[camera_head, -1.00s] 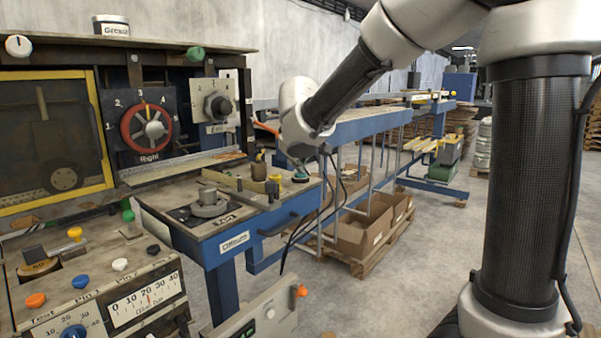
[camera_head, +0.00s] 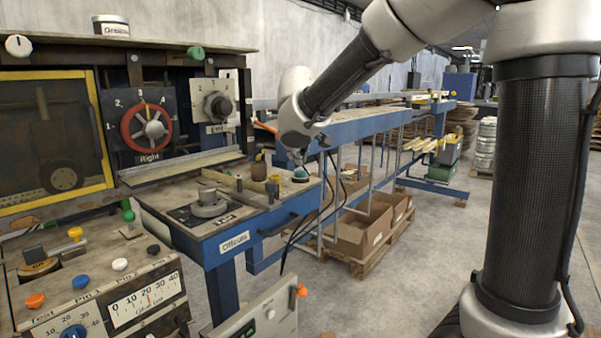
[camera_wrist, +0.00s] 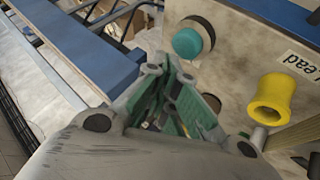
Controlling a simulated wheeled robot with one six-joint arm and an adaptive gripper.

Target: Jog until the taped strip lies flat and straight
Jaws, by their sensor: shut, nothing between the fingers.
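My gripper (camera_wrist: 172,82) is shut and empty in the wrist view, with green finger pads. Its tips are close to a round teal button (camera_wrist: 187,43) with a dark collar, on a pale worn panel. I cannot tell whether they touch. In the head view the teal button (camera_head: 300,174) sits at the right end of the blue-framed table, and my gripper (camera_head: 299,156) is just above it, small and partly hidden by my wrist. I cannot make out a taped strip in either view.
A yellow knob (camera_wrist: 270,100) stands beside a "Lead" label (camera_wrist: 300,64) right of my gripper. The table (camera_head: 232,243) also carries a grey round fixture (camera_head: 208,204). A red "Right" handwheel (camera_head: 146,127) is on the machine at left. Cardboard boxes (camera_head: 358,232) lie under the conveyor.

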